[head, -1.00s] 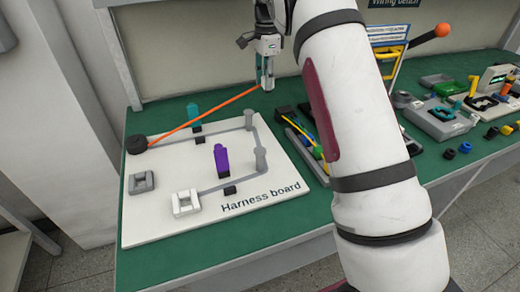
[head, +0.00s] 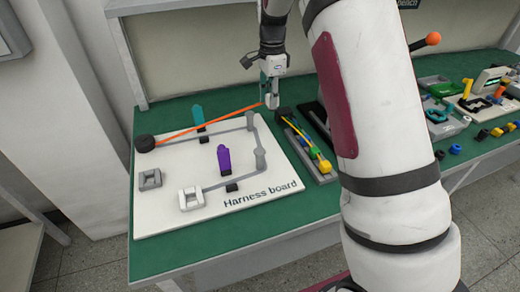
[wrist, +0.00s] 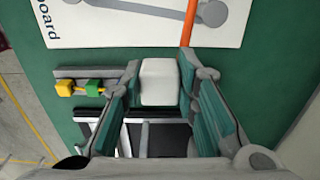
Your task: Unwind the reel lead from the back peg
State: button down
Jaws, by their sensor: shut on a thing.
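My gripper (head: 270,98) is beyond the back right corner of the white harness board (head: 160,222). It is shut on the lead's white end block (wrist: 160,82). The orange lead (head: 205,121) runs nearly straight from the black reel (head: 145,143) at the board's left to my gripper. The back peg (head: 250,118) is grey and stands near the board's back right edge. The lead passes just behind or above it, with no wrap visible in the head view. In the wrist view the lead (wrist: 189,22) shows beside a grey peg (wrist: 213,12); contact is unclear.
A teal clip (head: 198,114) and a purple clip (head: 223,158) stand on the board, with another grey peg (head: 260,158) at right. A tray with yellow and green parts (head: 308,148) lies right of the board. More fixtures (head: 440,120) fill the bench's right side.

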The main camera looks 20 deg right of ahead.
jog(key=shift+a, duration=0.15)
jog(key=s+a+p, duration=0.2)
jog(key=a, duration=1.3)
jog(key=s+a+p, duration=0.3)
jog(key=a, duration=1.1)
jog(key=shift+a, duration=0.35)
